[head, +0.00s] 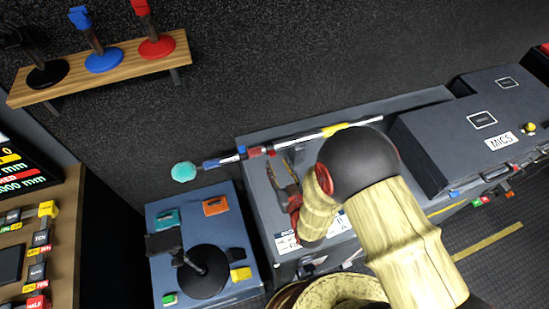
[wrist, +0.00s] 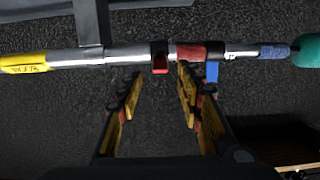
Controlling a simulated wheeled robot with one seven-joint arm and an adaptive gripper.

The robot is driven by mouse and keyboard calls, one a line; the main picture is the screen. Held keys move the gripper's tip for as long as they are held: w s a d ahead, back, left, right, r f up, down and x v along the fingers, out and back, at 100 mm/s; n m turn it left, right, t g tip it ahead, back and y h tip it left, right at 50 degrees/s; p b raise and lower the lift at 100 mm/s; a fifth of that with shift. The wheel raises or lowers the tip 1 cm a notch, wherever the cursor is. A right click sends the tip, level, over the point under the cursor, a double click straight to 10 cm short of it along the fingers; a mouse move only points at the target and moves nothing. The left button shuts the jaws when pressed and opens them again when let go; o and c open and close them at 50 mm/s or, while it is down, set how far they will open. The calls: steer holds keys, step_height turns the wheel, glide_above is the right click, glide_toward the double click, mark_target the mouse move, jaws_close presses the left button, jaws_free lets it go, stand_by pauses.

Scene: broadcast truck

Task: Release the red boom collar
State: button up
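The boom pole (head: 305,138) lies across the grey case. In the wrist view the pole (wrist: 125,53) runs across the top, with a red collar (wrist: 192,51) around it. Left of that sits a dark clamp with a red lever (wrist: 159,62). A blue tab (wrist: 212,72) hangs just right of the red collar. In the head view the red collar (head: 255,151) sits near the pole's teal-tipped end. My gripper (head: 281,172) is open and empty, just short of the pole. In the wrist view its fingertips (wrist: 157,82) straddle the red lever's line, apart from it.
A teal foam tip (wrist: 306,50) ends the pole, and a yellow grip (wrist: 24,63) wraps its other part. A bracket (wrist: 91,22) meets the pole. A blue-grey box (head: 165,222) stands left, and a MICS case (head: 470,125) stands right. A wooden shelf (head: 120,62) is above.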

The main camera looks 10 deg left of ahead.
steer(key=v, duration=0.6)
stand_by(0.4)
